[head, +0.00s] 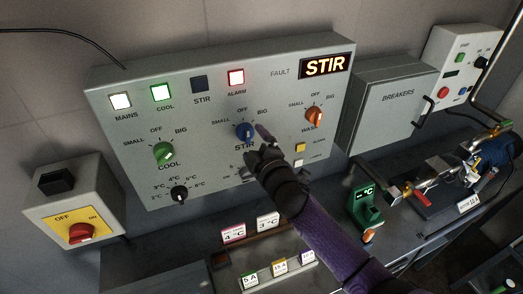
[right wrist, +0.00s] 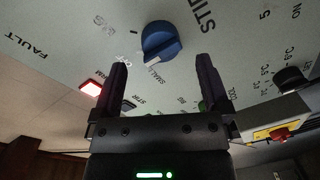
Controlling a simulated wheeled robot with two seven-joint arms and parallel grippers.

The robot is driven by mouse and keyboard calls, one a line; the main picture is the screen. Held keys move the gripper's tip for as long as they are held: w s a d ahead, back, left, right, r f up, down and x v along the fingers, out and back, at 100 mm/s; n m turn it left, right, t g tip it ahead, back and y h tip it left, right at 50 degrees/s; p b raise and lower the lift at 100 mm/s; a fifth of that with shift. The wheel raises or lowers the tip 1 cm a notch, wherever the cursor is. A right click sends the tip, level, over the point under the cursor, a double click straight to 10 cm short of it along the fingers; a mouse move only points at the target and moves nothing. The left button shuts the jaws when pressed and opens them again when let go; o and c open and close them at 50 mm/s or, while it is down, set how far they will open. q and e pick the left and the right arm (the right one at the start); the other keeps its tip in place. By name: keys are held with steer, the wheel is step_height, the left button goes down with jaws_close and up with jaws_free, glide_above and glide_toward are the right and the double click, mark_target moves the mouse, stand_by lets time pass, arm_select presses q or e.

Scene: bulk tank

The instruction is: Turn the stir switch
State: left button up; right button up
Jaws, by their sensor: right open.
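The stir switch (head: 244,131) is a blue rotary knob on the grey control panel (head: 215,185), with SMALL, OFF and BIG marked around it. In the right wrist view the blue knob (right wrist: 162,43) sits just beyond the fingertips, roughly centred between them. My right gripper (head: 260,143) is open and empty in front of the panel, just right of and below the knob; in the wrist view its two fingers (right wrist: 161,66) stand apart with a gap to the knob. I cannot tell the exact knob setting. My left gripper is not in view.
The green cool knob (head: 163,153) and orange wash knob (head: 314,117) flank the switch. The breakers box (head: 390,100) stands to the right.

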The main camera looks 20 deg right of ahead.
steer(key=s, duration=0.6)
steer(key=shift+s+d+r, duration=0.2)
steer(key=shift+d+r, duration=0.05)
steer(key=shift+d, duration=0.05)
